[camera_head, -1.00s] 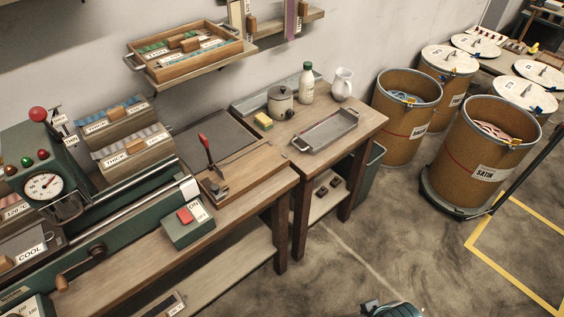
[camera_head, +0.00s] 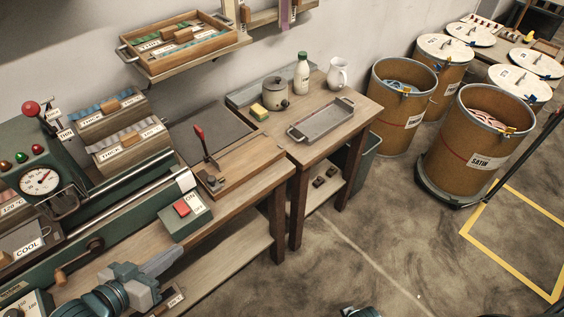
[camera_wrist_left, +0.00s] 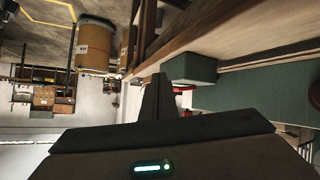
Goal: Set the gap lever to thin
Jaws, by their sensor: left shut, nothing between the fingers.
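The gap lever is a rod with a red ball knob (camera_head: 31,108) on top of the green machine at the far left of the head view. Small label plates stand beside it; one reads THIN (camera_head: 65,134). The knob leans left, away from the plates; the exact setting is unclear. My left gripper (camera_head: 177,256) is shut and empty, in front of the bench at lower left, well below and to the right of the lever.
The red ON/OFF switch box (camera_head: 186,212) and a crank (camera_head: 75,262) on the machine's front lie near my left arm.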

